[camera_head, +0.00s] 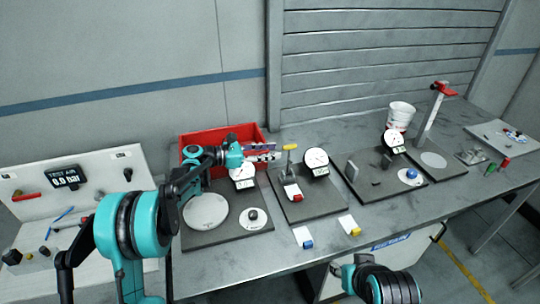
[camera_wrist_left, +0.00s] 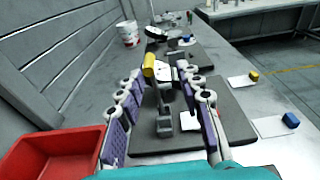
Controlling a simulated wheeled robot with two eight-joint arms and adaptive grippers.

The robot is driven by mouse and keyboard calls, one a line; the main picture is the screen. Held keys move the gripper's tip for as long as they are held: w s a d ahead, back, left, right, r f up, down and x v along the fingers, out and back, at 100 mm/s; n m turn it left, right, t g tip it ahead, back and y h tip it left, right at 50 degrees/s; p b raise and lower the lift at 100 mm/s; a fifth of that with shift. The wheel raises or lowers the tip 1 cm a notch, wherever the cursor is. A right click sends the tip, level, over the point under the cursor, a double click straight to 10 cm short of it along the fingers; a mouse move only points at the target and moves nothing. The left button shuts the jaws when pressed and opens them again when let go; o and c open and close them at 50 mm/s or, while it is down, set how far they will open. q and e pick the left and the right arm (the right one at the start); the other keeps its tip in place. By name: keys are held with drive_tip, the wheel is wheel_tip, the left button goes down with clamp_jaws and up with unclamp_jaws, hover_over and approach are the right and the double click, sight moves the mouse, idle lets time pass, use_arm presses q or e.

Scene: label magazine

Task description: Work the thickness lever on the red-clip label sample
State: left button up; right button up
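The thickness gauge has a dark base plate (camera_head: 318,205), a round white dial (camera_head: 316,158) and a lever with a yellow handle (camera_head: 290,147). My left gripper (camera_head: 274,151) comes in from the left, close to the lever. In the left wrist view its purple-padded fingers (camera_wrist_left: 160,85) are spread, with the yellow handle (camera_wrist_left: 149,66) ahead, between the fingers and nearer the left one. I see no contact. My right arm shows at the bottom, its fingers out of view.
A red bin (camera_head: 190,139) stands behind my left gripper. A blue-clip card (camera_head: 306,243) and a yellow-clip card (camera_head: 350,227) lie at the bench front. Other gauge plates flank the thickness gauge. A white cup (camera_head: 401,115) stands at the back.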

sight(286, 148)
use_arm(q)
drive_tip(key=w+d, duration=0.1)
drive_tip(key=d, duration=0.1)
drive_tip(key=w+d+f+n+h+b, duration=0.1)
drive_tip(key=w+d+n, duration=0.1)
drive_tip(key=w+d, duration=0.1)
drive_tip(key=shift+d+f+h+b, duration=0.25)
drive_tip(key=shift+d+h+b, duration=0.05)
drive_tip(key=shift+b, duration=0.05)
clamp_jaws()
use_arm(e)
drive_tip(key=shift+s+a+f, duration=0.1)
drive_tip(key=shift+a+f, duration=0.05)
drive_tip(key=shift+f, duration=0.3)
drive_tip(key=shift+s+a+f, duration=0.1)
drive_tip(key=shift+a+f, duration=0.05)
drive_tip(key=shift+f, duration=0.3)
